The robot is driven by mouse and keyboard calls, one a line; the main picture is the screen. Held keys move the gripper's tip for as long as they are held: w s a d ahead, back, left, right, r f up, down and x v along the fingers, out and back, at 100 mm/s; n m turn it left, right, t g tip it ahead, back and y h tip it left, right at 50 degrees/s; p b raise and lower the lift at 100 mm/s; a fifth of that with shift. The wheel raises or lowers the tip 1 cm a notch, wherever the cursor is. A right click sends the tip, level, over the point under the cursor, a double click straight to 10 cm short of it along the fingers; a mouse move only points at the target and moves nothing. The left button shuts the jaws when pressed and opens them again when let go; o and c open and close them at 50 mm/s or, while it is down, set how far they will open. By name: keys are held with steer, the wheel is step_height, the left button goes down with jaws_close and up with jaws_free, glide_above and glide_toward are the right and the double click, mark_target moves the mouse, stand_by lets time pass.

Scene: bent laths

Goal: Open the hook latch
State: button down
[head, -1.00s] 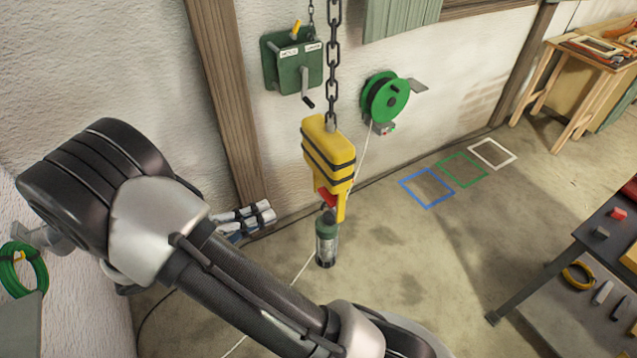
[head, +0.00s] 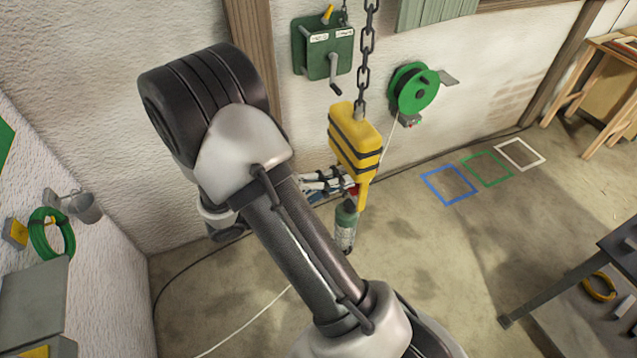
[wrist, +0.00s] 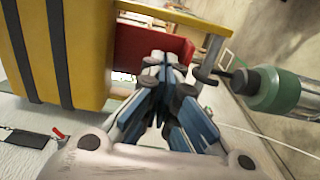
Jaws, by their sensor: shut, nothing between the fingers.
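The yellow hook block (head: 354,138) with black bands hangs on a chain, and a yellow hook reaches down from it. The red latch (wrist: 184,50) lies across the hook opening in the wrist view, between the block and the hook's arm (wrist: 216,46). In the head view only a bit of the red latch (head: 353,191) shows. A grey canister with a green top (head: 346,226) hangs at the hook; its green end (wrist: 270,88) is at the right in the wrist view. My gripper (wrist: 162,60) is shut and empty, its tips at the latch; contact is unclear.
A green winch box (head: 323,48) with a crank and a green reel (head: 414,90) with a pale cord are on the wall. Blue (head: 448,185), green and white squares mark the floor. A dark table (head: 600,270) stands at the right. The floor between is mostly clear.

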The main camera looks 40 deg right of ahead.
steer(key=shift+s+d, duration=0.1)
steer(key=shift+d, duration=0.45)
steer(key=shift+s+d+f+b, duration=0.15)
steer(key=shift+d+f+b, duration=0.3)
steer(key=shift+b, duration=0.35)
steer(key=shift+s+d+b, duration=0.1)
steer(key=shift+d+b, duration=0.3)
steer(key=shift+b, duration=0.1)
steer(key=shift+b+x, duration=0.85)
steer(key=shift+b, duration=0.05)
steer(key=shift+b+x, duration=0.9)
steer(key=shift+b, duration=0.05)
steer(key=shift+s+d+r+b, duration=0.3)
steer(key=shift+d+r+b, duration=0.1)
steer(key=shift+d+b, duration=0.25)
steer(key=shift+d, duration=0.15)
